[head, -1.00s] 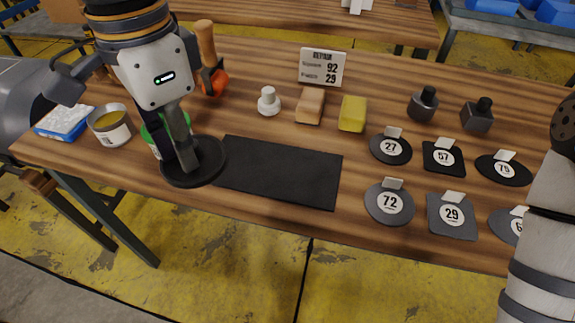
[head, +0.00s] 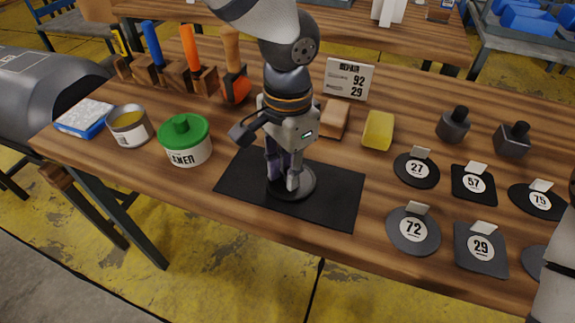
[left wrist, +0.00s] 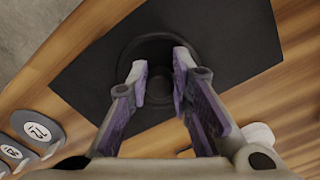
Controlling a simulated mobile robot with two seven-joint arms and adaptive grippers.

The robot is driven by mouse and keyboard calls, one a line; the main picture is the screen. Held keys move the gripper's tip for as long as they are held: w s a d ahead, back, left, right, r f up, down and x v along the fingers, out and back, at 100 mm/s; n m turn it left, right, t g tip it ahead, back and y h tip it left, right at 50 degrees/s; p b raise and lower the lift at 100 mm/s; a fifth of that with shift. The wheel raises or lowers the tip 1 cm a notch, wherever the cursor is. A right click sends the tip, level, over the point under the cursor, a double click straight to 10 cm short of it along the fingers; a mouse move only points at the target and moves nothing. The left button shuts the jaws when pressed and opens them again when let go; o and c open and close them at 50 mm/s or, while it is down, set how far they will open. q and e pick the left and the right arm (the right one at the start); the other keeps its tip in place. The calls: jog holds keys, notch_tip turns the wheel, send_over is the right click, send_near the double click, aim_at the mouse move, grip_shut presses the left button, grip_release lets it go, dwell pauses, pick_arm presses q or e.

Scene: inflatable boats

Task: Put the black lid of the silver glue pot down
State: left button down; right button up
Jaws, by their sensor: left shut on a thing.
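The round black lid (head: 306,186) is at the black mat (head: 340,198), near its middle. My left gripper (head: 282,184) points down over the lid and is shut on it. In the left wrist view, the fingers (left wrist: 160,70) are on either side of the lid's knob, with the lid's disc (left wrist: 140,50) beneath. The lid looks level and on or just above the mat; black on black hides any gap. The silver glue pot (head: 131,137) stands open at the left, with yellow-brown glue showing. My right gripper is out of view.
A green-lidded pot (head: 186,152) stands between the silver pot and the mat. A blue-white sponge (head: 84,119) lies at the far left. Behind are a tool rack (head: 178,78), a sign (head: 347,80) and a yellow block (head: 378,130). Numbered plates (head: 413,230) fill the right.

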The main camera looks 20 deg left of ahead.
pick_arm(q)
jog(key=shift+r, duration=0.1)
jog(key=c, duration=1.4)
grip_release()
jog(key=shift+c, duration=0.2)
notch_tip(320, 180, up, 12)
jog(key=p, duration=0.1)
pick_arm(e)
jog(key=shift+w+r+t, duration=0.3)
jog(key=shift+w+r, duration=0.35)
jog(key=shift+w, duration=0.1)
